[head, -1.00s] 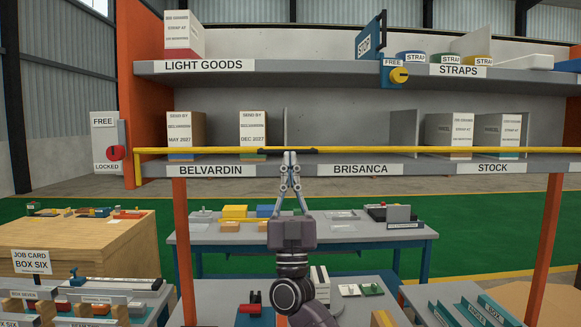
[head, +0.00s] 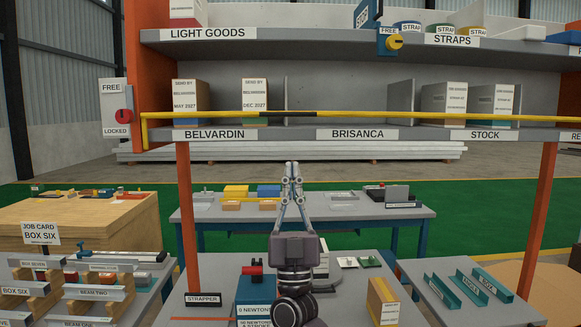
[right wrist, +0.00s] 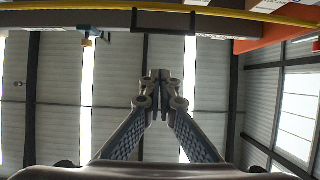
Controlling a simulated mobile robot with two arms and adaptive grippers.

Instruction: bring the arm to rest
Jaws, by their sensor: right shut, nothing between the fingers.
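My right gripper (head: 292,166) stands upright in the middle of the head view, its two fingers together and nothing between them. My left gripper is in neither view.
The yellow bar runs across the front of the lower shelf (head: 290,134), which bears several boxes. Orange posts (head: 188,225) and (head: 541,210) flank the gripper.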

